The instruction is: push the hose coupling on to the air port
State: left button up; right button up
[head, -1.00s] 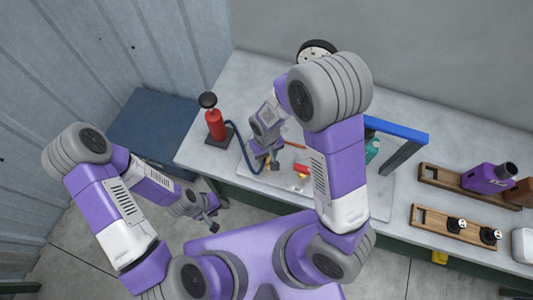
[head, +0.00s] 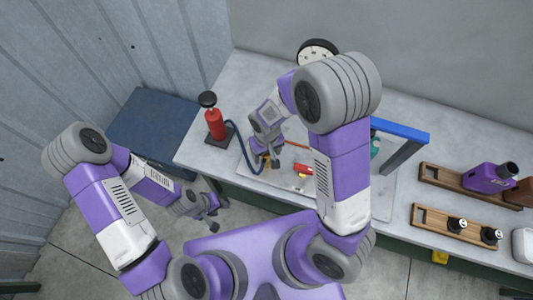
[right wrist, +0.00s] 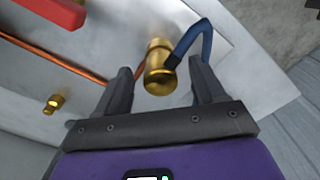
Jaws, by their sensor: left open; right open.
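The hose coupling (right wrist: 158,78) is a brass cylinder with the blue hose (right wrist: 193,40) leaving its side. In the right wrist view it lies between the fingers of my open right gripper (right wrist: 161,70), with gaps showing on both sides. In the head view my right gripper (head: 268,156) is low over the pale plate; the coupling is small there and partly hidden. A small brass fitting (right wrist: 54,104) sticks up from the plate, apart from the coupling; I cannot tell whether it is the air port. My left gripper (head: 210,222) is open and empty, off the bench's front edge.
A red hand pump (head: 214,124) stands at the bench's left, with the hose running from it. A copper pipe (right wrist: 93,76) and a red part (right wrist: 52,10) lie beside the coupling. A blue-topped frame (head: 402,132) and wooden racks (head: 455,228) are to the right.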

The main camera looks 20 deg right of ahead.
notch_tip(320, 180, up, 6)
jog(key=shift+p, duration=0.4)
pick_arm(q)
jog(key=shift+r, duration=0.55)
pick_arm(e)
jog(key=shift+s+f, duration=0.1)
